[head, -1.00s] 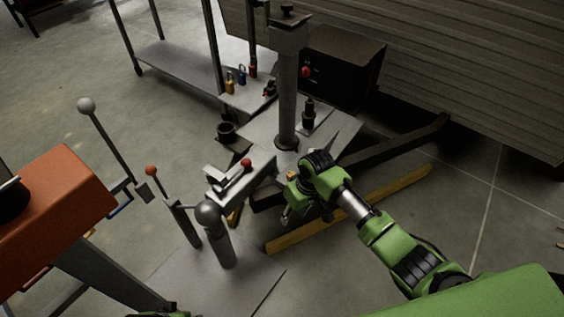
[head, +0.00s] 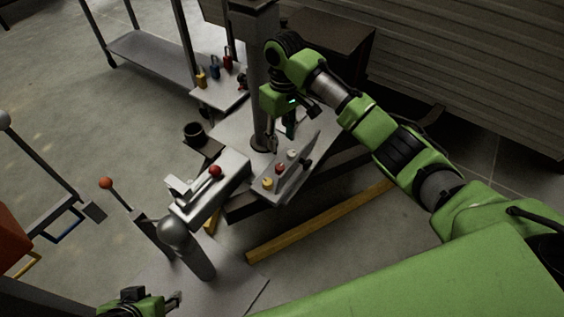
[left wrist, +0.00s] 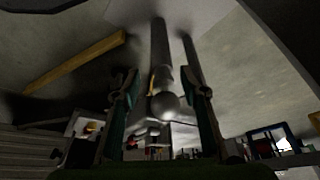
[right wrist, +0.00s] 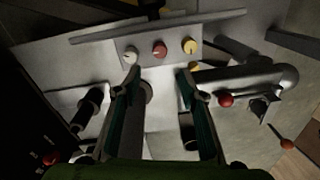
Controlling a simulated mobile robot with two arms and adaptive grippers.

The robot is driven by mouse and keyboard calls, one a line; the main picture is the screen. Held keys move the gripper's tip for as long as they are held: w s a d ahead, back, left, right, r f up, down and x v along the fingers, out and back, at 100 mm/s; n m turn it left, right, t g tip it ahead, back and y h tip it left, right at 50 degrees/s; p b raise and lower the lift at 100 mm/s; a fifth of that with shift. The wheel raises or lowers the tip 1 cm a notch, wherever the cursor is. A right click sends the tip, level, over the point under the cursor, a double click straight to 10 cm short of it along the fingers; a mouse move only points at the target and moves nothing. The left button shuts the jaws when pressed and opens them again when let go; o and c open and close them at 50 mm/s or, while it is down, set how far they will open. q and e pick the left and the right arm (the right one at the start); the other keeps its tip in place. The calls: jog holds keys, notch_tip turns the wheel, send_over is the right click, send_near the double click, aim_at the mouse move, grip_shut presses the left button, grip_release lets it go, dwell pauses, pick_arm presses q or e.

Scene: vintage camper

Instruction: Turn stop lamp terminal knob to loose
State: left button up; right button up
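A small grey panel (head: 296,176) carries three round knobs: a yellow knob (head: 267,183), a red knob (head: 280,168) and a white knob (head: 291,154). In the right wrist view the white knob (right wrist: 130,56), red knob (right wrist: 159,49) and yellow knob (right wrist: 190,46) sit beyond my fingertips. No label is readable, so I cannot tell which is the stop lamp terminal knob. My right gripper (right wrist: 158,82) is open and empty; in the head view it hangs just behind the panel. My left gripper (left wrist: 162,85) is open and empty, low at the left, away from the panel.
A grey post (head: 261,80) stands behind the panel. A coupler with a red ball knob (head: 215,171) and a ball-topped post (head: 174,232) stand to its left. Several padlocks (head: 215,71) are on a shelf behind. A yellow bar (head: 320,220) lies on the floor.

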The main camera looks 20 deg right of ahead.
jog(key=b, duration=0.2)
send_over(280, 166)
notch_tip(280, 166, down, 7)
jog(key=shift+d+r, duration=0.1)
jog(key=shift+r, duration=0.05)
notch_tip(280, 166, down, 5)
jog(key=shift+f+b, duration=0.15)
jog(key=shift+b, duration=0.75)
pick_arm(q)
jog(key=w+d+r+t+h, duration=0.1)
jog(key=w+d+r+t, duration=0.2)
jog(key=w+r+t, duration=0.2)
jog(key=w+d+r+t+h, duration=0.2)
jog(key=w+r+t, duration=0.3)
jog(key=w+r, duration=0.4)
jog(key=shift+w+d+r+m+t, duration=0.15)
jog(key=shift+w+d+m+t, duration=0.3)
jog(key=shift+w, duration=0.5)
pick_arm(e)
jog(key=shift+f, duration=0.15)
pick_arm(q)
jog(key=shift+d, duration=0.1)
pick_arm(e)
grip_shut()
